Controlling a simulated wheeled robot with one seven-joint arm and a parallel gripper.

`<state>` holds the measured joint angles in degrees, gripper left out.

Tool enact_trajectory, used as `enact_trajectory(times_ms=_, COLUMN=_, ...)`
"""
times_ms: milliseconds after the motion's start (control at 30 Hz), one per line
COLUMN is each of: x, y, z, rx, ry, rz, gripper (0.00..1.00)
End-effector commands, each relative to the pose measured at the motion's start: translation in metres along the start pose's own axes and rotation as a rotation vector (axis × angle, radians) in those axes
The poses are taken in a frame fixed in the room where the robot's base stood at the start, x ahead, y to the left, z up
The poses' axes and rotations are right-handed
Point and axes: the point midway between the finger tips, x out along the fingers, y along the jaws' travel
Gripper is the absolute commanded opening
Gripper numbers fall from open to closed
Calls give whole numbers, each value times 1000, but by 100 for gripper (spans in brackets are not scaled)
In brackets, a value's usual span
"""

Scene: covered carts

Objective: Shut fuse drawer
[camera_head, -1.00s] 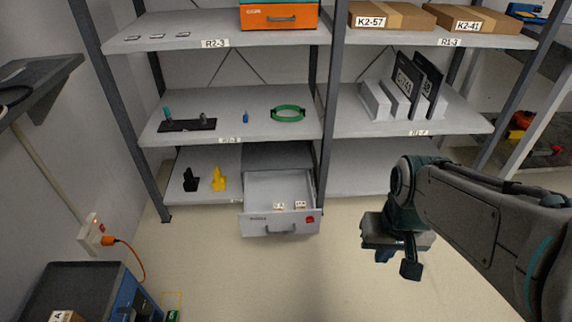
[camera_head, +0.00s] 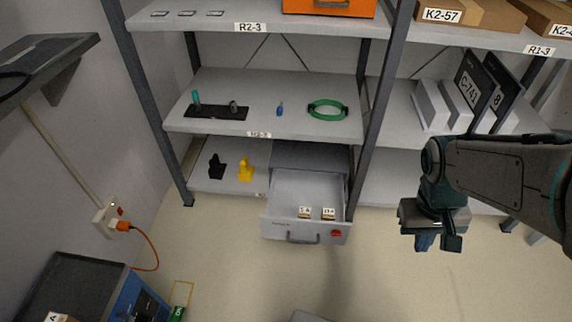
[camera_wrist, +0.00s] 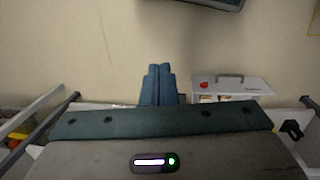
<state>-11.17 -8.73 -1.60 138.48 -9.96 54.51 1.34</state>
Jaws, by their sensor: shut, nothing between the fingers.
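The fuse drawer (camera_head: 283,229) is a light grey drawer at the bottom of the left shelf bay. It stands pulled out, with a bar handle on its front and a red spot at the right of the front. Two small labelled fuse blocks (camera_head: 328,213) lie inside near the front. In the wrist view the drawer front (camera_wrist: 240,86) shows upside down, right of the fingers. My gripper (camera_head: 424,243) hangs in the air to the right of the drawer, apart from it. In the wrist view its blue fingers (camera_wrist: 159,84) are together with nothing between them.
A shelf post (camera_head: 376,120) stands right beside the drawer. A black part (camera_head: 217,168) and a yellow part (camera_head: 246,171) stand left of it on the bottom shelf. A blue box (camera_head: 135,298) and an orange cable (camera_head: 152,250) are at lower left. The floor before the drawer is largely clear.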

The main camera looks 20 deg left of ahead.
Motion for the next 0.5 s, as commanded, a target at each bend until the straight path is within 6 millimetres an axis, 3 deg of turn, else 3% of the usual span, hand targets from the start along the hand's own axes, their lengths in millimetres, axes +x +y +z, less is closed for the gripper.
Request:
enact_trajectory(times_ms=267, x=38, y=-27, z=-53, rx=-384, ry=-196, rz=265, gripper=0)
enact_trajectory(times_ms=500, x=74, y=-66, z=-100, rx=-710, ry=-301, rz=551, gripper=0)
